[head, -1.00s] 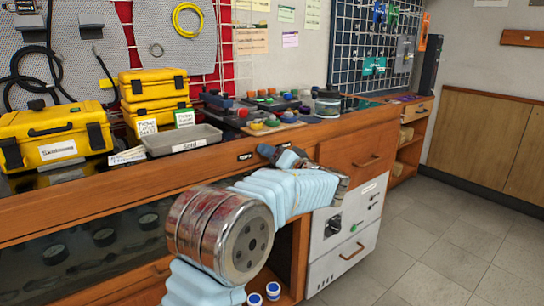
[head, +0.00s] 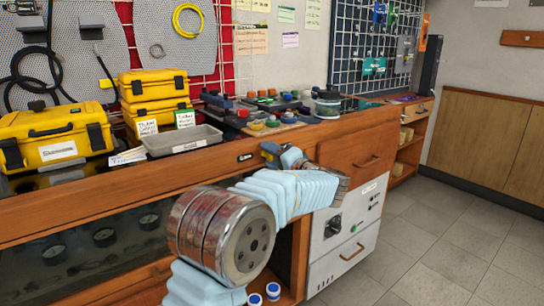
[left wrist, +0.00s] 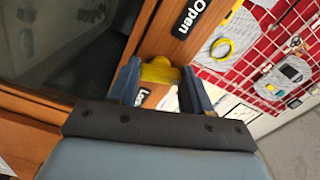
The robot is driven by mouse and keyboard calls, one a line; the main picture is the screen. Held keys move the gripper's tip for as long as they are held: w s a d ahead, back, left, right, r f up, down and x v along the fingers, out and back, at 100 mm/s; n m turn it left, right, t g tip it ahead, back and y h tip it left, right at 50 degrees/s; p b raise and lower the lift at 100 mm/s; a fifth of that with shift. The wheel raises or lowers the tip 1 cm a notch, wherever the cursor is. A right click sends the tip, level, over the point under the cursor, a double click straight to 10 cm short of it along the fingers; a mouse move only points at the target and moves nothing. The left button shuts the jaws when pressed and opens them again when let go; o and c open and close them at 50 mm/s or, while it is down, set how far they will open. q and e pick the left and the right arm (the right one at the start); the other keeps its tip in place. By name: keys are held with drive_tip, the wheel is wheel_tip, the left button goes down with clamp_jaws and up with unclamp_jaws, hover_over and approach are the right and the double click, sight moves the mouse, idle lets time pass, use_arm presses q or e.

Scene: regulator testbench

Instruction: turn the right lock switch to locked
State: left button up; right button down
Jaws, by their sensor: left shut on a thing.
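My left gripper (left wrist: 160,84) is shut on a yellow switch knob (left wrist: 158,70) in the left wrist view, with one blue-grey finger on each side of it. In the head view my left gripper (head: 271,152) is at the wooden front edge of the bench, and the knob is mostly hidden by it. A black label reading "Open" (left wrist: 192,15) is on the wood beyond the knob. A white label (left wrist: 143,97) shows partly between the fingers; its text is cut off. My right gripper is in neither view.
Above the edge, the bench top holds a grey tray (head: 182,140), yellow cases (head: 55,138) and several coloured parts (head: 262,122). A wooden drawer (head: 357,150) and a white cabinet (head: 345,228) are right of my left gripper. The floor at the right is clear.

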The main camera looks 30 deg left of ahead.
use_arm(q)
drive_tip(key=shift+m+p, duration=3.25)
drive_tip(key=shift+m, duration=2.95)
drive_tip(key=shift+f, duration=0.1)
drive_tip(key=o, duration=1.1)
drive_tip(key=shift+c, duration=0.2)
drive_tip(key=b+v, duration=0.1)
drive_tip(key=v, duration=1.3)
drive_tip(key=shift+b, duration=0.35)
